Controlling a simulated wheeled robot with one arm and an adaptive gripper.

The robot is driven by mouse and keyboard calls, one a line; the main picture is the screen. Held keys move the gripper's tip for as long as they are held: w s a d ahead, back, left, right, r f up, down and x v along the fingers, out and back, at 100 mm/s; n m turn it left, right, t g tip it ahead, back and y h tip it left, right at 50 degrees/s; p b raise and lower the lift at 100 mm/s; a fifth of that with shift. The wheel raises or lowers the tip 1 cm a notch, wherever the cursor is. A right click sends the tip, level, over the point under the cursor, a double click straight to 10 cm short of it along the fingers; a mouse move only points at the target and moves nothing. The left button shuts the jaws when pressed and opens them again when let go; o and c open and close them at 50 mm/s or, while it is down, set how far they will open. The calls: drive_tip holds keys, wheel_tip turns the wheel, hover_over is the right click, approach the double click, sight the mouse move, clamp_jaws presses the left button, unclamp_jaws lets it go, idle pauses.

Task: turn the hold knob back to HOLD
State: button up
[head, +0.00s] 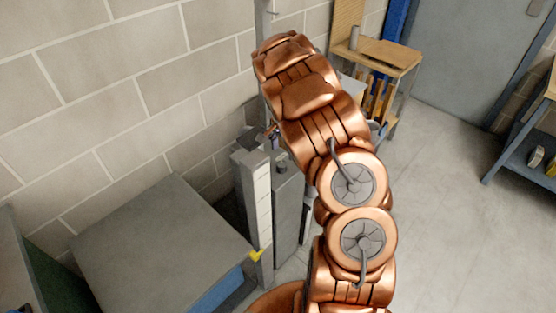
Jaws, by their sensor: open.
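I cannot make out the hold knob or any HOLD marking. A narrow grey upright unit (288,205) stands by the block wall, with a pale front post (256,190) and small dark parts at its top (262,138). These parts are too small and too covered to identify. My copper arm rises in front of it, bends over at the top, and hides its right side and part of its top. My gripper cannot be made out; the arm covers the area where it could be.
A large grey box-like surface (150,245) fills the lower left, with a blue edge (218,292). A wooden-topped stand (385,54) holds a grey cylinder (353,38) at the back. A blue-grey shelf unit (522,150) stands far right. Open floor (455,220) lies right of my arm.

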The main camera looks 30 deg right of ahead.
sight(281, 163)
drive_tip(key=shift+w+d+f+m, duration=0.15)
drive_tip(key=shift+w+d+f, duration=0.05)
drive_tip(key=shift+w+f, duration=0.4)
drive_tip(key=shift+w+d+f+m, duration=0.2)
drive_tip(key=shift+w+f, duration=0.2)
drive_tip(key=shift+f, duration=0.25)
drive_tip(key=shift+f+p, duration=1.45)
drive_tip(key=shift+f, duration=2.3)
drive_tip(key=c, duration=1.1)
drive_tip(key=shift+c, duration=0.2)
drive_tip(key=shift+f, duration=0.1)
